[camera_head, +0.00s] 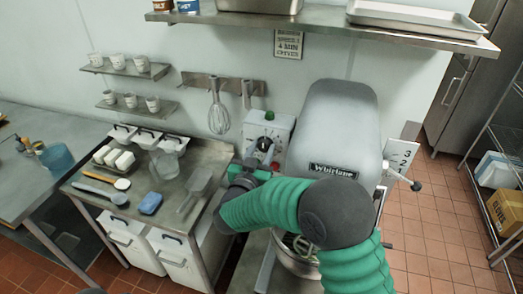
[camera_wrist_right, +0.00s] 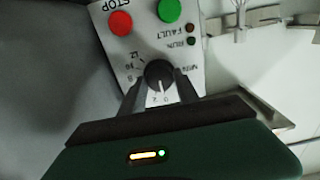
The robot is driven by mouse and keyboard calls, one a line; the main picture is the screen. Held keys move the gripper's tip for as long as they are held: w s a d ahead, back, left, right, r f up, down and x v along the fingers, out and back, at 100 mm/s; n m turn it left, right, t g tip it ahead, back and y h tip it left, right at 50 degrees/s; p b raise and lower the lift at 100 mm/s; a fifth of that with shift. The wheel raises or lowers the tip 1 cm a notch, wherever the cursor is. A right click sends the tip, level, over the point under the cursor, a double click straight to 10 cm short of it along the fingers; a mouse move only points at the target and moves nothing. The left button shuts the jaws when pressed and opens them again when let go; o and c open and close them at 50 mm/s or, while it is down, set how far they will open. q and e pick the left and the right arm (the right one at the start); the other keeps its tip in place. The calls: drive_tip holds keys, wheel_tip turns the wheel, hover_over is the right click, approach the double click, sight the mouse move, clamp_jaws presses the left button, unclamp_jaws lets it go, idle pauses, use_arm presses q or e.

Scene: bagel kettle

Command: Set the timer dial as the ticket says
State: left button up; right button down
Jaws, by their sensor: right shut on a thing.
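The timer dial (camera_wrist_right: 159,73) is a round black knob with a white pointer line. In the right wrist view, where the lettering is upside down, the line points down towards the low numbers by 0 and 2; the exact mark is unclear. My right gripper (camera_wrist_right: 159,88) is shut on the dial, one finger on each side. In the head view the dial (camera_head: 264,144) sits on a pale control box (camera_head: 284,126) beside the mixer. The ticket (camera_head: 289,44) hangs on the wall; "4 MIN" is legible, the other lines are blurred. My left gripper is out of view.
A red STOP button (camera_wrist_right: 120,22) and a green button (camera_wrist_right: 169,10) lie close to the dial, with RUN and FAULT lamps. The big grey mixer (camera_head: 338,120) stands right of the box. A whisk (camera_head: 218,110) hangs left. A steel table (camera_head: 85,172) holds tubs and a scoop.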

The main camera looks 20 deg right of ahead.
drive_tip(key=shift+f+m+b, duration=0.2)
drive_tip(key=shift+m+b, duration=0.1)
drive_tip(key=shift+b, duration=0.05)
drive_tip(key=shift+f+m+b, duration=0.1)
drive_tip(key=shift+m+b, duration=0.4)
drive_tip(key=shift+b, duration=0.25)
drive_tip(key=m+b, duration=0.4)
drive_tip(key=b, duration=0.1)
drive_tip(key=shift+s+f+m+b, duration=0.1)
drive_tip(key=shift+f+m+b, duration=0.05)
drive_tip(key=shift+m+b, duration=1.75)
drive_tip(key=c, duration=1.2)
unclamp_jaws()
drive_tip(key=shift+o, duration=1.3)
drive_tip(key=shift+s+r, duration=0.1)
drive_tip(key=shift+r, duration=0.1)
drive_tip(key=shift+s+r, duration=0.1)
drive_tip(key=shift+r, duration=0.05)
